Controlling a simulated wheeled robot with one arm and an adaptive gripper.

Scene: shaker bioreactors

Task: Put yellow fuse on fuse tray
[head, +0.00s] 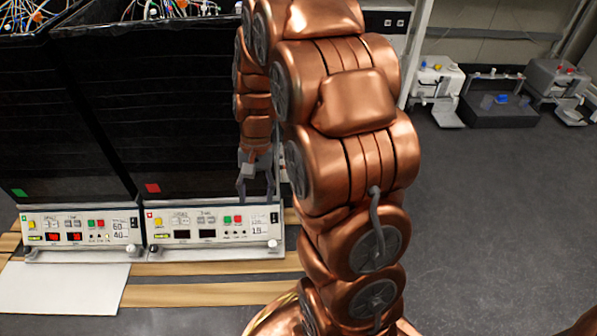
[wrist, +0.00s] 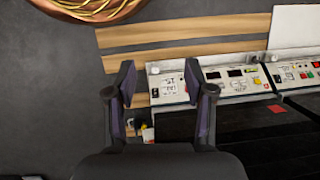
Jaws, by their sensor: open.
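Small yellowish and white items (wrist: 147,134) show low between the fingers there, beside the end of the panel. They are too small to tell whether one is the yellow fuse. I cannot clearly make out a fuse tray in either view.
Two dark shaker cabinets (head: 150,110) stand above white control panels (head: 213,229) with buttons and displays. A white board (head: 62,288) lies at the front left on wooden slats (head: 205,294). Small white devices (head: 437,75) stand at the back right. Grey floor (head: 480,210) is open at right.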

